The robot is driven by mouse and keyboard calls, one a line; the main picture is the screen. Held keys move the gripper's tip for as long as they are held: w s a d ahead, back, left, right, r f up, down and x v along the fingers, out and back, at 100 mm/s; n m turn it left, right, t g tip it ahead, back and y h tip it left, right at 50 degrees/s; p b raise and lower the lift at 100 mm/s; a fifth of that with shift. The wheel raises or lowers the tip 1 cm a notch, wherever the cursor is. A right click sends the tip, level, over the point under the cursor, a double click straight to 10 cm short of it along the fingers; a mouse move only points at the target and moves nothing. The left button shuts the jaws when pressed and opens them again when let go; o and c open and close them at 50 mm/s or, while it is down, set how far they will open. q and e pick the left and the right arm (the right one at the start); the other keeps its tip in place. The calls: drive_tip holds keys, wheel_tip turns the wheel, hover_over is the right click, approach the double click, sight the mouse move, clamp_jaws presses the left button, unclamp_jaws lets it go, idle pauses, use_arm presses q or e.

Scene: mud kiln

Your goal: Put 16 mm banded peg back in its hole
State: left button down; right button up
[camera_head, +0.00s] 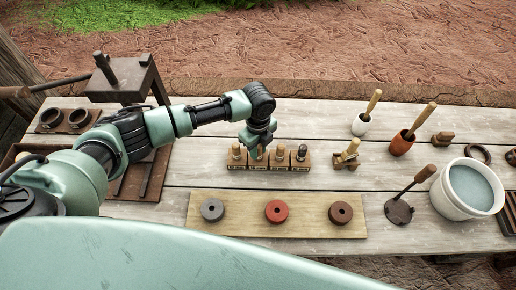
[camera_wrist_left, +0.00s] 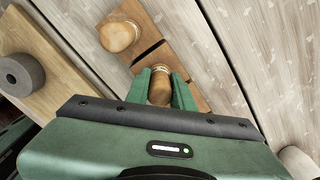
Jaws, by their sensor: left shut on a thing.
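The wooden peg block (camera_head: 268,166) stands mid-table with pegs in a row, and part of it shows in the left wrist view (camera_wrist_left: 150,18). My left gripper (camera_head: 257,153) points down over the block, second place from the left. Neighbouring pegs stand at the left end (camera_head: 236,152) and to the right (camera_head: 280,152). My right gripper is not in view.
A board with grey (camera_head: 212,210), red (camera_head: 277,211) and brown (camera_head: 340,213) rings lies in front of the block. A small wooden stand (camera_head: 346,158) is close on its right. Pots, a handled stamp and a white bucket (camera_head: 468,188) stand farther right. Planks behind the block are clear.

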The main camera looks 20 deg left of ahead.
use_arm(q)
drive_tip(key=c, duration=1.1)
unclamp_jaws()
drive_tip(key=shift+c, duration=0.2)
drive_tip(key=shift+r+b, duration=0.8)
drive_tip(key=shift+r, duration=3.1)
